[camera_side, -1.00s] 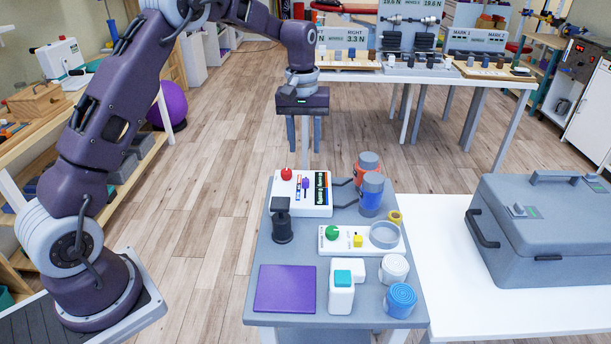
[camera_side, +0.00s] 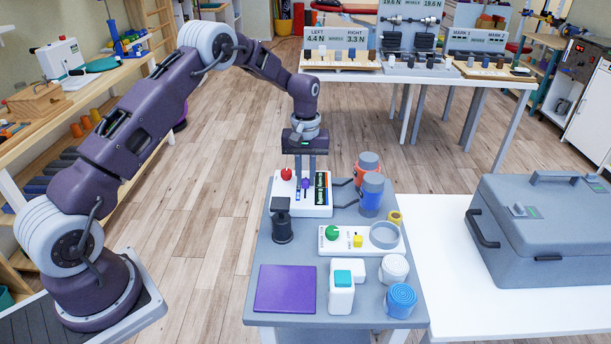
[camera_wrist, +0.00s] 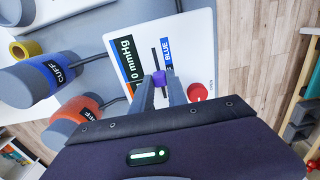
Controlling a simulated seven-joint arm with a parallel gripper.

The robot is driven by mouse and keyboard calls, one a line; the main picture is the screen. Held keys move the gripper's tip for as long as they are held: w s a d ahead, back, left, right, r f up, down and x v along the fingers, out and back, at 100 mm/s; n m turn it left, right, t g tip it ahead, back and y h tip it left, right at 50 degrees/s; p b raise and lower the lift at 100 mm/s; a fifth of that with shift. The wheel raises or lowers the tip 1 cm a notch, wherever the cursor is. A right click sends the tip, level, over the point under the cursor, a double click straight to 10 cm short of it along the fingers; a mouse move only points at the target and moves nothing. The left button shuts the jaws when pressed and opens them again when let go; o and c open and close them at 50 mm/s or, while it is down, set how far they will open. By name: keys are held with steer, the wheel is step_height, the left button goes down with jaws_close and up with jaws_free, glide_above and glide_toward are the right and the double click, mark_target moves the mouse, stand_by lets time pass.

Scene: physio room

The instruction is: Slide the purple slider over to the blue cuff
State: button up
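The purple slider (camera_side: 305,183) stands on a white control box (camera_side: 317,208); it also shows in the wrist view (camera_wrist: 159,77). In the wrist view its slot runs up from it beside a blue label reading BLUE (camera_wrist: 166,50). My gripper (camera_side: 305,178) is down at the box, with one finger on each side of the slider. The gap is about the slider's width, and the fingers look closed on it (camera_wrist: 160,79). The blue cuff (camera_side: 371,192) is a grey-ended cylinder right of the box, joined by a hose; its CUFF label shows in the wrist view (camera_wrist: 45,72).
An orange cuff (camera_side: 361,174) lies behind the blue one. A red knob (camera_side: 286,174) is on the box beside my fingers. A black-topped post (camera_side: 281,222) and a white panel with a green knob (camera_side: 333,233) stand in front. A grey case (camera_side: 540,235) is to the right.

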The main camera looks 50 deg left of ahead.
mark_target(305, 197)
jaws_close()
stand_by(1.0)
steer(key=shift+s+d, duration=1.4)
steer(key=shift+d, duration=0.05)
steer(key=o, duration=0.6)
jaws_free()
step_height(305, 197, up, 7)
